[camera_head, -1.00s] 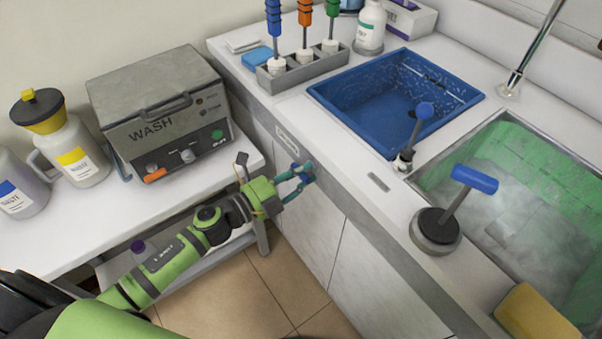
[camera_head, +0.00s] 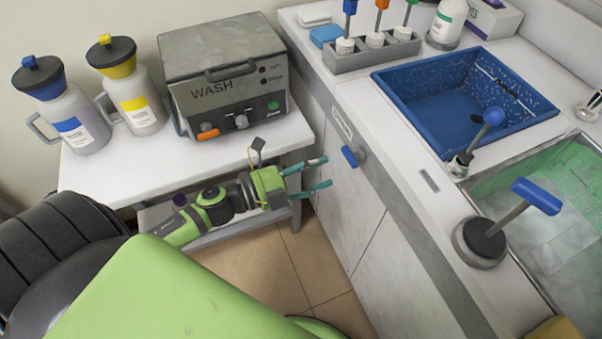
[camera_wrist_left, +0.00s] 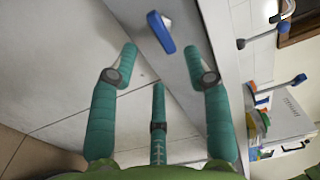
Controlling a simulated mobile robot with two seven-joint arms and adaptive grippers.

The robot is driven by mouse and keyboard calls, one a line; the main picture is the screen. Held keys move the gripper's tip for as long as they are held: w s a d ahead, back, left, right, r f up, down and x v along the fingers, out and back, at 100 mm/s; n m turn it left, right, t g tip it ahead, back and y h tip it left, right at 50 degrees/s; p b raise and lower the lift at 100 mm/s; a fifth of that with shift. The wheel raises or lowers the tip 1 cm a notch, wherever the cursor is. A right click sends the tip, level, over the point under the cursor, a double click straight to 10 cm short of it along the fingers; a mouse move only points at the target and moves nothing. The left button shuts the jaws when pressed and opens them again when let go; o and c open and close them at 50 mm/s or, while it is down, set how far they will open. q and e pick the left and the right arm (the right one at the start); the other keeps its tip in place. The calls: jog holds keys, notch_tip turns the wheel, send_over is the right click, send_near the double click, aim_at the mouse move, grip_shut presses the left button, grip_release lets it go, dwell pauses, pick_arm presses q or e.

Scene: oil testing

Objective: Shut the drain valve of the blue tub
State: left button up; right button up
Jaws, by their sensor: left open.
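The blue tub (camera_head: 392,84) is set into the white counter. A valve with a blue lever handle (camera_head: 350,156) sticks out of the cabinet front below the tub's near-left side. The handle lies slanted in the head view. In the left wrist view the blue handle (camera_wrist_left: 160,32) shows beyond the fingertips, also slanted. My left gripper (camera_head: 322,173) is open and empty, pointing at the cabinet, a short gap away from the handle. In the left wrist view its fingers (camera_wrist_left: 162,55) are spread wide. My right gripper is not in view.
A wash machine (camera_head: 225,80) and two capped jugs (camera_head: 130,98) stand on a white side table left of my left gripper. The floor below is clear.

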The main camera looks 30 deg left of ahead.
pick_arm(q)
jog(key=v, duration=0.3)
jog(key=shift+s+a, duration=0.3)
jog(key=s+a+f+n+g+y+p, duration=0.1)
jog(key=s+a+f+n+y, duration=0.15)
jog(key=f+n, duration=0.45)
jog(key=s+a+f+n+g+y+p, duration=0.1)
jog(key=a+f+n+y, duration=0.25)
jog(key=f, duration=0.75)
jog(key=s+a+f+n+g+y+p, duration=0.1)
jog(key=s+a+f+n+y, duration=0.15)
jog(key=f+n+y, duration=0.4)
jog(key=s+d+f+n+g, duration=0.2)
jog(key=s+f+g, duration=0.1)
jog(key=s+f, duration=0.3)
jog(key=s+d+f+n+g+h+p, duration=0.1)
jog(key=s+d+f+n+g, duration=0.1)
jog(key=s+f, duration=0.4)
jog(key=s+d+f+n+g, duration=0.2)
jog(key=s+f+g, duration=0.3)
jog(key=s, duration=0.9)
jog(key=shift+s+d+f, duration=0.15)
jog(key=shift+d+f, duration=0.3)
jog(key=shift+h, duration=0.25)
